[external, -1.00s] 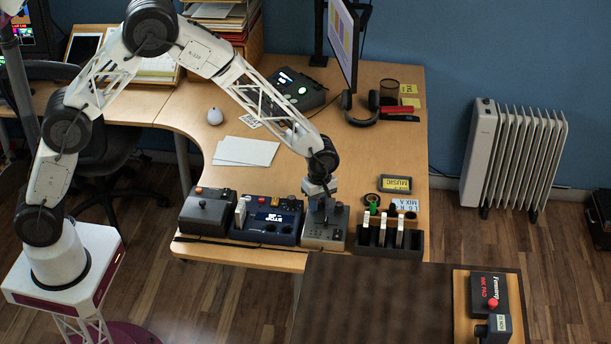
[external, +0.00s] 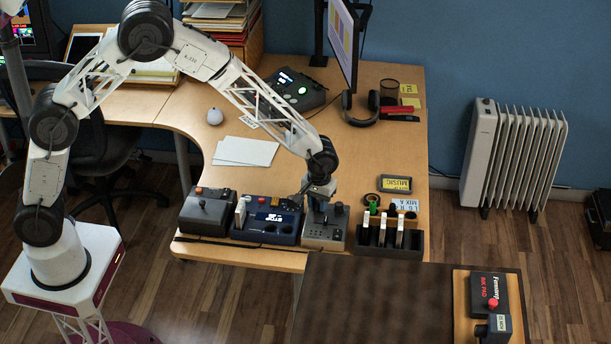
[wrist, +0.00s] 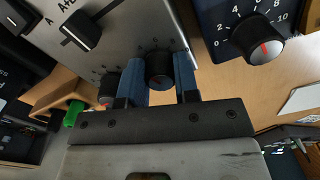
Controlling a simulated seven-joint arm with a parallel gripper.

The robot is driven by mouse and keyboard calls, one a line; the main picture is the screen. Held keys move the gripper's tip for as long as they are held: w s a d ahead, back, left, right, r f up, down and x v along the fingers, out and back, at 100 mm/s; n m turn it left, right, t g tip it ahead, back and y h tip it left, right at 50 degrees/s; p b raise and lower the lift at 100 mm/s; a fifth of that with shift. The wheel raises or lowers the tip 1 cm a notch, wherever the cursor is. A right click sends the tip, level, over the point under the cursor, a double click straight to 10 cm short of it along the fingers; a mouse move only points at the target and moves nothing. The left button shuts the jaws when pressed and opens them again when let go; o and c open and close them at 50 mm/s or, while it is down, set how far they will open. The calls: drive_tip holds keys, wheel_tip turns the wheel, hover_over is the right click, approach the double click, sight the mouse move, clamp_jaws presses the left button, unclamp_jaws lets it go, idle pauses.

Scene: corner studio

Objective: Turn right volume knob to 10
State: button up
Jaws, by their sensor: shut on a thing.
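A grey box (external: 323,237) with knobs and switches stands at the desk's front edge in the external view. My gripper (external: 311,203) is at its back left part. In the wrist view the box's light grey panel (wrist: 135,28) carries a black knob (wrist: 159,70), and my gripper (wrist: 160,75) has its blue fingers shut on that knob from both sides. A second small knob (wrist: 107,90) with a red mark sits to its left, outside the fingers. The gripped knob's pointer and scale reading are too small or hidden to read.
A dark blue box (external: 268,221) stands left of the grey box. Its large numbered knob (wrist: 265,45) is close on the right in the wrist view. The desk (external: 300,180) behind is mostly clear.

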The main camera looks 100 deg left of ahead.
sight(317, 202)
drive_tip(key=m, duration=0.4)
drive_tip(key=shift+m, duration=0.3)
drive_tip(key=m, duration=0.5)
drive_tip(key=shift+r, duration=0.1)
drive_tip(key=m, duration=0.5)
drive_tip(key=shift+a+m, duration=0.1)
drive_tip(key=shift+m, duration=0.3)
drive_tip(key=m, duration=0.4)
drive_tip(key=shift+s+m, duration=0.1)
drive_tip(key=shift+m, duration=0.3)
drive_tip(key=o, duration=0.9)
drive_tip(key=shift+o, duration=0.2)
drive_tip(key=shift+r, duration=3.85)
